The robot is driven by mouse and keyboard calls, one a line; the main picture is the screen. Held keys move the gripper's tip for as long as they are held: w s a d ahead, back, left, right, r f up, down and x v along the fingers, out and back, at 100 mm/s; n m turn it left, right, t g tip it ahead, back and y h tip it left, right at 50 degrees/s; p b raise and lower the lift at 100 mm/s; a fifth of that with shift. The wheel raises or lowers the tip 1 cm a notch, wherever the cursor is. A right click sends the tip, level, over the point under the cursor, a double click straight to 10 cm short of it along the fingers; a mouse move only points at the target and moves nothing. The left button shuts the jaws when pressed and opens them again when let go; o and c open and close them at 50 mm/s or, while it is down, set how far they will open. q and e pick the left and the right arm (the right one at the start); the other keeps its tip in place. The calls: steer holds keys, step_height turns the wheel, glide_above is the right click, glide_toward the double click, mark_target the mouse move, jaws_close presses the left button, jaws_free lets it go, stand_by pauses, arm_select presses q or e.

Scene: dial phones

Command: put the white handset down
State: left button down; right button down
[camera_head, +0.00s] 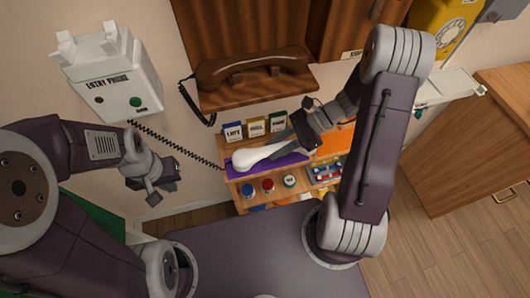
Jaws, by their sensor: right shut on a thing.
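The white handset (262,153) is over the purple mat (236,172) on the small shelf, below the row of labelled boxes. I cannot tell whether it touches the mat. My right gripper (304,138) is shut on the handset near its right part and hides some of it. The white entry phone (118,85) is on the wall at the left, with two empty prongs on top and a green button in front. A dark coiled cord (175,147) runs from it towards the handset. My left gripper (166,184) looks open and empty, below the entry phone.
A brown handset (250,68) rests on a wooden wall phone above the shelf. An orange mat (333,142) lies right of the purple one. Small jars, including a red one (268,185), stand on the lower shelf. A yellow dial phone (445,25) is at upper right.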

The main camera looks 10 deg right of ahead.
mark_target(266, 146)
steer(key=w+a+f, duration=0.2)
steer(key=shift+w+a+f, duration=0.2)
steer(key=shift+w+a, duration=0.05)
steer(key=shift+w, duration=0.15)
step_height(266, 146, down, 4)
steer(key=shift+r+b, duration=0.1)
steer(key=shift+b, duration=0.65)
steer(key=c, duration=1.1)
jaws_free()
